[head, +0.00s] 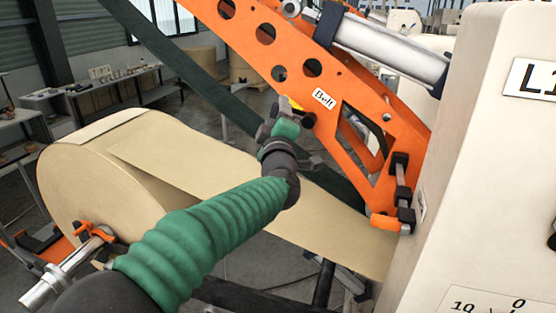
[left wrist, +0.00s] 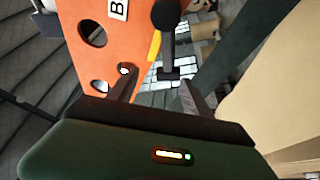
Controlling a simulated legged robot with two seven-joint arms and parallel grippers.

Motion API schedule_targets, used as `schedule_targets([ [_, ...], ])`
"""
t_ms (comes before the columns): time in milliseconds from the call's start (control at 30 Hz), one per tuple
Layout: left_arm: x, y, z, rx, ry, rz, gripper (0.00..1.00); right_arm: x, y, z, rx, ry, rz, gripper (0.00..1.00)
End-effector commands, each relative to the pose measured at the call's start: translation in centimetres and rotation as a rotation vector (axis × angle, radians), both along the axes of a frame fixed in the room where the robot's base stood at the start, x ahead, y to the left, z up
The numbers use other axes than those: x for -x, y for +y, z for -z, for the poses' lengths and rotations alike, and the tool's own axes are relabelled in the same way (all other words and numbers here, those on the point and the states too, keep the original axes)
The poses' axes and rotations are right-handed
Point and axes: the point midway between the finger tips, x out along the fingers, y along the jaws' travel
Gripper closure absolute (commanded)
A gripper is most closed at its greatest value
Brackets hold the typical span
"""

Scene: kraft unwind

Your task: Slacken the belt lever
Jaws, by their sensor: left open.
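The orange arm (head: 270,45) carries a white "Belt" label (head: 324,98). In the left wrist view, a dark lever (left wrist: 168,45) with a round black end and a small crosspiece stands beside the orange plate (left wrist: 95,65), next to a yellow strip (left wrist: 155,45). The yellow strip (head: 291,104) also shows just above my left gripper (head: 287,126) in the head view; there the gripper mostly hides the lever. My left gripper (left wrist: 157,84) is open, its fingers apart below the lever's crosspiece. I cannot tell whether they touch it. My right gripper is not in view.
A large kraft paper roll (head: 100,180) lies at left, its web (head: 230,180) running under my left arm. A dark belt (head: 180,65) slants behind the orange arm. A cream machine housing (head: 480,130) blocks the right side. Benches (head: 75,95) stand far left.

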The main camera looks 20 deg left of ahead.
Motion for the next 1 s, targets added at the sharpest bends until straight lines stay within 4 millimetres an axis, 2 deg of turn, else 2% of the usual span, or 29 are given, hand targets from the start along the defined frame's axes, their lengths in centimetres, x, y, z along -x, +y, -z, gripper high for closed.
schedule_targets([
  [33, 0.5, -0.2, 0.3, -0.001, -0.002, 0.001, 0.42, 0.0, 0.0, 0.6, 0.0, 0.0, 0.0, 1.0],
  [400, 3.5, -1.0, 0.7, 0.0, -0.005, 0.0, 0.42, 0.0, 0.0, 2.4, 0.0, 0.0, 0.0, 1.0],
  [1000, 8.3, -2.6, 1.6, 0.0, -0.004, 0.001, 0.42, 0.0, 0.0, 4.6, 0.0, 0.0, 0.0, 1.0],
])
